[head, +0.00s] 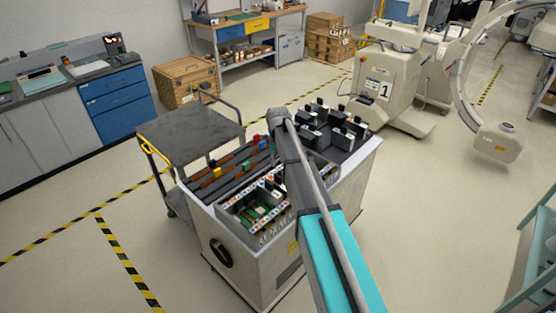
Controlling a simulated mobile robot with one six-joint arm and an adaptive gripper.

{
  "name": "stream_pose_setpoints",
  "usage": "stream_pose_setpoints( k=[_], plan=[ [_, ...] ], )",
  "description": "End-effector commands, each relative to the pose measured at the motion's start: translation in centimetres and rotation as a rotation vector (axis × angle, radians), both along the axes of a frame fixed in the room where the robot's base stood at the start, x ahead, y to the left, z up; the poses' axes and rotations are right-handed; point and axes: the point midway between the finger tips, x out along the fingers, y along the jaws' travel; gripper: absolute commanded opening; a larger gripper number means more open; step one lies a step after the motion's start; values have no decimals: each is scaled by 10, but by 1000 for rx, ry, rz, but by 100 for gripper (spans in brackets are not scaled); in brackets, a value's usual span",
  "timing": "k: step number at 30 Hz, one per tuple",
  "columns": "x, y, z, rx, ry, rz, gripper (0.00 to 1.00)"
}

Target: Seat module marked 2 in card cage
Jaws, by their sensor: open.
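The card cage appears to be the open grey box (226,214) set in the near end of the covered cart, with green boards inside and rows of coloured dots along its edges. Several dark modules with pale labels (337,142) stand upright in the dark tray at the cart's far right. Their marks are too small to read, so I cannot tell which is module 2. My arm reaches over the middle of the cart and covers part of the cage's right side. My gripper's fingers do not show; the arm hides whatever is beyond its dark end.
The cart (258,268) also carries a rack (222,173) of reddish-brown strips at left. A dark-topped trolley (188,132) with a yellow handle stands against its left. A pale machine (385,85) marked 1 stands behind right. Floor is clear at lower left.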

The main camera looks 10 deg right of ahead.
Motion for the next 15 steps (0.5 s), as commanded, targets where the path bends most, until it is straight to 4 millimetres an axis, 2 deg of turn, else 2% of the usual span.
stream_pose_setpoints(
  k=[1,15],
  plan=[
    [0,0,9,0,0,0,62],
    [0,0,45,0,0,0,62]
  ],
)
